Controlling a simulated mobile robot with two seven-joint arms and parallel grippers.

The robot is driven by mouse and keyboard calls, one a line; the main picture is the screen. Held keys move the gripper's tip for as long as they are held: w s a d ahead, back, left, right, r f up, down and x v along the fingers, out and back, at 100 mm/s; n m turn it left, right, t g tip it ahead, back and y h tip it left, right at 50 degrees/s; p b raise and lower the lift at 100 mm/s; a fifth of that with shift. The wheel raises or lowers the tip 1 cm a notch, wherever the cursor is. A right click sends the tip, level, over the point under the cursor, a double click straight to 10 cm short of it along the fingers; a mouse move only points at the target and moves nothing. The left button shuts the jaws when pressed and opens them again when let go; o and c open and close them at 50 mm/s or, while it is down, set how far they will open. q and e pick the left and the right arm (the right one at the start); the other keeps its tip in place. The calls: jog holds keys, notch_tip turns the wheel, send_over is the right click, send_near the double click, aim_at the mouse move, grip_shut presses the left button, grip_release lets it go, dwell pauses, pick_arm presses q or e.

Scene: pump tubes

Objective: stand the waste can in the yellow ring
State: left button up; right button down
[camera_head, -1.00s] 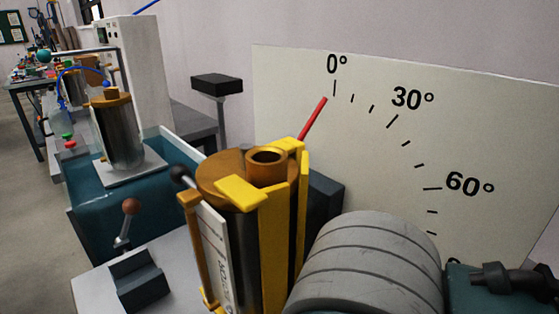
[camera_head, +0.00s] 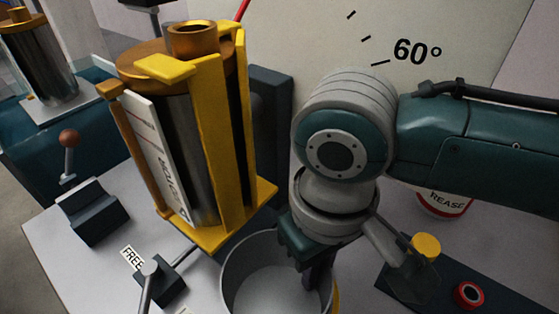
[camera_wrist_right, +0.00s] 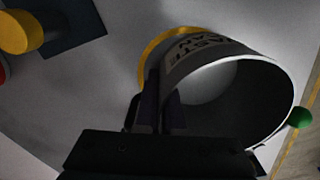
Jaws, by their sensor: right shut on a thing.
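The waste can (camera_head: 252,275), an open grey can, is at the bottom of the head view and cut off by its edge. My right gripper (camera_head: 318,278) is shut on the can's wall at its right side. In the right wrist view the can (camera_wrist_right: 215,50) shows its lettering and open mouth, and my gripper's dark fingers (camera_wrist_right: 161,105) are at its rim. The yellow ring (camera_wrist_right: 149,58) shows as an arc beside and behind the can; a yellow sliver (camera_head: 336,297) shows in the head view. The can hides the rest, so I cannot tell whether its base is inside. My left gripper is out of view.
A tall metal cylinder in a yellow bracket (camera_head: 232,110) stands behind the can to the left. A lever by a "FREE" label (camera_head: 132,258) is left of it. A dark panel with a red button (camera_head: 468,294) and a grease tub (camera_head: 443,200) are to the right.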

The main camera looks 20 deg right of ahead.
jog(key=c, duration=1)
grip_release()
jog(key=shift+f, duration=0.1)
jog(key=shift+c, duration=0.2)
notch_tip(320, 180, up, 12)
jog(key=p, duration=0.4)
jog(key=shift+r, duration=0.2)
jog(key=s+a+f+t+y, duration=0.1)
jog(key=s+a+t+y, duration=0.15)
jog(key=s, duration=0.25)
jog(key=s+d+h, duration=0.1)
jog(key=s+d, duration=0.2)
jog(key=d, duration=0.2)
jog(key=s+d+m+t+h, duration=0.1)
jog(key=s+d, duration=0.2)
jog(key=d, duration=0.3)
jog(key=shift+d+f, duration=0.15)
jog(key=shift+f, duration=0.2)
